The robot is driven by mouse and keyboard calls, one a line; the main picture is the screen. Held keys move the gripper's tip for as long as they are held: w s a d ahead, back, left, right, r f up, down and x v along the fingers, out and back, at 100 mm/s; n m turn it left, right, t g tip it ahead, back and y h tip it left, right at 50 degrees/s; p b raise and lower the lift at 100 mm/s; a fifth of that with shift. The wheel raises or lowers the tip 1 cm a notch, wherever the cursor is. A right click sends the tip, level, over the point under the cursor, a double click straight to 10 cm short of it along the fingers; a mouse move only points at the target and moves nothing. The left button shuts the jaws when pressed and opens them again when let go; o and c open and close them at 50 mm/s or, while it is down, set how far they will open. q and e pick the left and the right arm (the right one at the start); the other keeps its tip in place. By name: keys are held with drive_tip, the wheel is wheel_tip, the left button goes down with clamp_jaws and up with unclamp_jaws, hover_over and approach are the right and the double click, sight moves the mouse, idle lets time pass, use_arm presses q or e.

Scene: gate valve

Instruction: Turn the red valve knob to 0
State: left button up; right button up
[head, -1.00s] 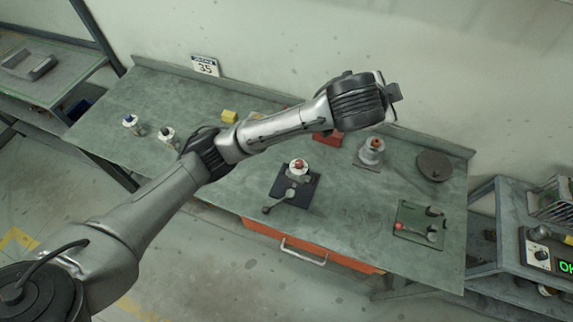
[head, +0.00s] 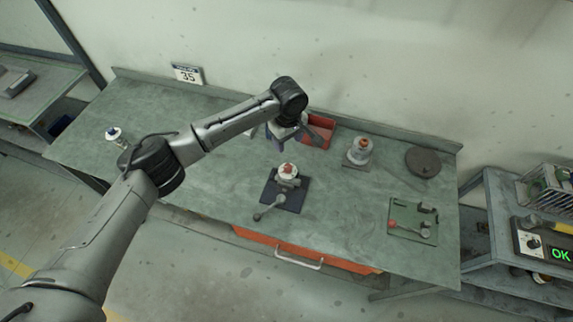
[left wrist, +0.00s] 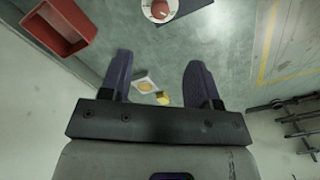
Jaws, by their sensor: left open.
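A red knob (head: 288,169) sits on a white round dial on a valve fixture with a dark base plate (head: 298,200), mid-table in the head view. The red knob also shows at the top edge of the left wrist view (left wrist: 160,9), partly cut off. The dial's marks are too small to read. My left gripper (head: 282,137) is above and behind this knob in the head view, apart from it. In the left wrist view its two dark fingers (left wrist: 158,75) are spread with nothing held between them. My right gripper is not in view.
An orange-topped grey fixture (head: 360,150), a dark disc (head: 423,162) and a green plate with a red-ended lever (head: 404,230) are to the right. A sign reading 35 (head: 187,75) stands at the back left.

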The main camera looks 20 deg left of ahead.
sight(288, 166)
use_arm(q)
drive_tip(key=shift+n, duration=0.3)
wheel_tip(288, 166, down, 14)
drive_tip(key=shift+r, duration=0.1)
drive_tip(key=shift+c, duration=0.4)
